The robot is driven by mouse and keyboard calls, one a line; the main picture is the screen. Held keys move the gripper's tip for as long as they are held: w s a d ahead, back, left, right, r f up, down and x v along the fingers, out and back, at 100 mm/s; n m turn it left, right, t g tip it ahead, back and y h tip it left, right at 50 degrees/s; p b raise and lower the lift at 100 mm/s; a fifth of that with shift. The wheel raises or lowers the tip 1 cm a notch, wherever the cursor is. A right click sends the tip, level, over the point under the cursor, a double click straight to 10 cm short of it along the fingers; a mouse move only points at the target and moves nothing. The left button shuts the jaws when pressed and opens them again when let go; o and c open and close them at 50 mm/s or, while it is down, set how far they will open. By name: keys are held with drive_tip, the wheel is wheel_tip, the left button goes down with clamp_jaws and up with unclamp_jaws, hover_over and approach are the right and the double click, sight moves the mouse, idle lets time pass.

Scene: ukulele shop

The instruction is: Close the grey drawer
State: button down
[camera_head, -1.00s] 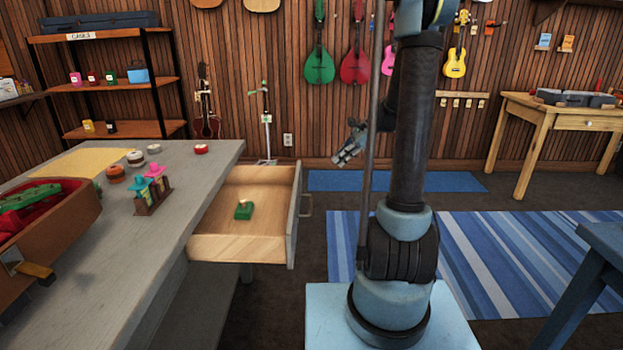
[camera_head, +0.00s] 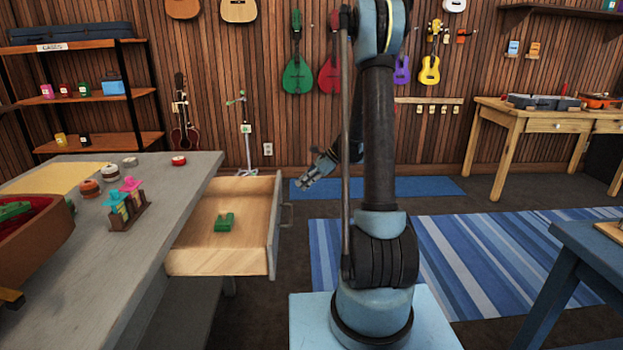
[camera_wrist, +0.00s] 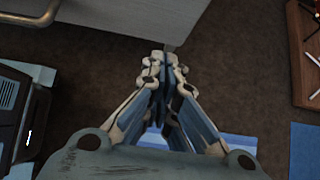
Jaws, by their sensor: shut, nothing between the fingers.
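The grey drawer (camera_head: 274,228) stands pulled out from the right side of the grey workbench (camera_head: 150,240). Its wooden inside is visible, with a small green item (camera_head: 224,221) lying in it. A metal handle (camera_head: 289,213) sits on its outer front. My gripper (camera_head: 303,183) is shut and empty, to the right of the drawer front and apart from it in the head view. In the wrist view my gripper (camera_wrist: 166,62) points toward a pale grey panel (camera_wrist: 150,20), with a metal bar (camera_wrist: 40,14) at the upper left that looks like the handle.
The workbench top holds a red-brown case (camera_head: 45,240) and several small items. A blue striped rug (camera_head: 480,260) and open floor lie to the right. A blue table (camera_head: 590,260) stands at the far right, and a shelf rack (camera_head: 85,95) at the back left.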

drive_tip(key=shift+a+f, duration=0.2)
drive_tip(key=shift+a, duration=1)
drive_tip(key=shift+a+f, duration=0.2)
drive_tip(key=shift+a, duration=1)
drive_tip(key=shift+w, duration=0.1)
